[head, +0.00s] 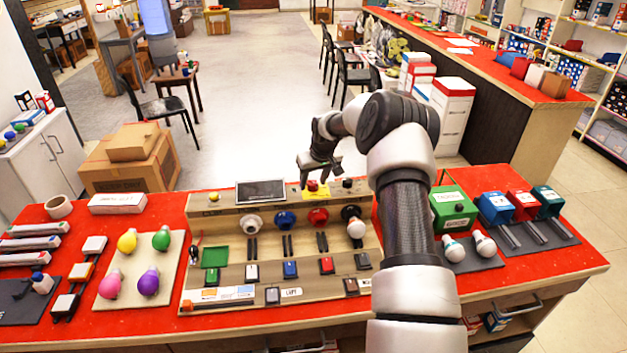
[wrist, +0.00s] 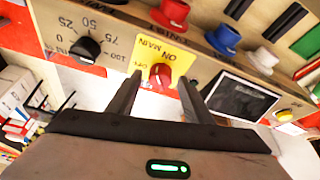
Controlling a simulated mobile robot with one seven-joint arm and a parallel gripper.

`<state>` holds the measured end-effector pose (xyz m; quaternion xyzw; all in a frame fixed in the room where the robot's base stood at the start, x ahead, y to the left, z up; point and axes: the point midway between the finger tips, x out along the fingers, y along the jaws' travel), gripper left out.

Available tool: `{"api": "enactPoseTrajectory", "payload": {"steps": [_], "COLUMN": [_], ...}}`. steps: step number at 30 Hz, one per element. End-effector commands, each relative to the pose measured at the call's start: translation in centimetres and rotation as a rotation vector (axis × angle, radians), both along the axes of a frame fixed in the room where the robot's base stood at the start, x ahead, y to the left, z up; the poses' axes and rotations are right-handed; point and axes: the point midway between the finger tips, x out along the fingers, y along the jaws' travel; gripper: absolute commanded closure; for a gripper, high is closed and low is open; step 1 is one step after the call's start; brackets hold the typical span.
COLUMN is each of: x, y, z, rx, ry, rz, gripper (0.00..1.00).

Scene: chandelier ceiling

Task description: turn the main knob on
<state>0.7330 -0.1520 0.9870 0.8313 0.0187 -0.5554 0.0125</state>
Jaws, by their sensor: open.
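In the head view the red knob (head: 313,186) sits at the back edge of the wooden test panel (head: 230,223). My gripper (wrist: 160,80) is open, with one finger on each side of the knob in the wrist view. I cannot tell whether the fingers touch it. In the head view my gripper (head: 318,180) is just above the yellow plate and partly hides it.
A black dial (wrist: 86,48) with a number scale lies beside the yellow plate. A dark screen (head: 261,191) is on its other side. A cardboard box (head: 130,165) stands behind the counter.

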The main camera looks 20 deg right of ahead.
Motion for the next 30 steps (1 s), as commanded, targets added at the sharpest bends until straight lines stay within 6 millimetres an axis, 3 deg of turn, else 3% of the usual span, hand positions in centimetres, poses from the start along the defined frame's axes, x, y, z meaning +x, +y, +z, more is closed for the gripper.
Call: {"api": "enactPoseTrajectory", "payload": {"steps": [8, 15, 23, 30], "x": [0.06, 0.06, 0.05, 0.1], "y": [-0.02, -0.02, 0.03, 0.22], "z": [-0.07, -0.05, -0.21, -0.43], "rx": [-0.001, -0.001, -0.002, -0.004], "ry": [-0.001, -0.001, -0.001, -0.002], "rz": [0.0, 0.0, -0.027, -0.15], "gripper": [0.55, 0.95, 0.95, 0.95]}}
